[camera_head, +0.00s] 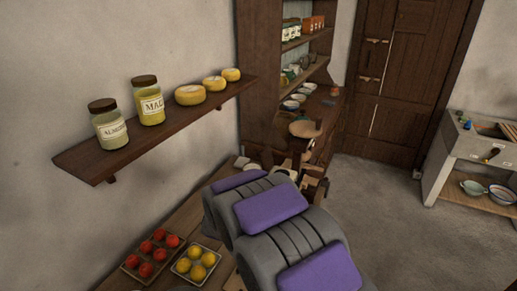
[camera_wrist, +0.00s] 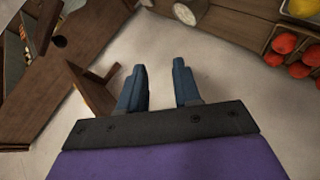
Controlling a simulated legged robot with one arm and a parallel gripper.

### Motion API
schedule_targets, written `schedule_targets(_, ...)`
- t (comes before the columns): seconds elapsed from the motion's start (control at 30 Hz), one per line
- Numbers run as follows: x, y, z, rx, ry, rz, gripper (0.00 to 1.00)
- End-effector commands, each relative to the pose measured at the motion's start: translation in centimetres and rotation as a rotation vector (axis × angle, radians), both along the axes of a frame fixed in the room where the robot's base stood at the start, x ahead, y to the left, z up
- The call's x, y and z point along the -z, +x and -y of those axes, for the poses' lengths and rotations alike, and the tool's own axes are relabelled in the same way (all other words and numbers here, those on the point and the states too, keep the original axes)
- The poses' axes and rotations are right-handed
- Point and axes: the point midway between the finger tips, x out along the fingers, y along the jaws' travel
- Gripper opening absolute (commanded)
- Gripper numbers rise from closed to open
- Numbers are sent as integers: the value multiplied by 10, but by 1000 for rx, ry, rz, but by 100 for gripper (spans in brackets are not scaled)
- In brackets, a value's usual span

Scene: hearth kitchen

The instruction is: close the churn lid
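My gripper (camera_wrist: 158,72) is open in the wrist view, with two blue-grey fingers apart and nothing between them. A brown wooden panel (camera_wrist: 88,92) stands at an angle just left of the left finger, beside a larger wooden piece of furniture (camera_wrist: 30,110). I cannot tell whether this panel is the churn lid, nor whether it touches the finger. In the head view a round tan wooden disc (camera_head: 304,129) lies by the far cabinet; I cannot tell whether it belongs to the churn. My arm hides much of the area around the gripper there.
A wooden table (camera_head: 187,225) along the left wall holds a tray of red fruit (camera_head: 146,269) and a tray of yellow fruit (camera_head: 190,256). A wall shelf (camera_head: 150,145) with jars and cheeses is above. A sink stand (camera_head: 455,150) is right. The floor (camera_head: 375,190) between is clear.

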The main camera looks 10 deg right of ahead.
Motion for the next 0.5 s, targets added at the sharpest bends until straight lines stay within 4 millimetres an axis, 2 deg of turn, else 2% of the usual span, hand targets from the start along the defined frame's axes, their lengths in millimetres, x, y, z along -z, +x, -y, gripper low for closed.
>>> schedule_targets(0.1,-1,26,7,25,-198,101,33)
schedule_targets(0.2,-2,39,17,61,-390,175,33)
schedule_targets(0.33,-4,43,31,118,-655,239,33)
schedule_targets(0.5,-11,34,41,197,-958,285,33)
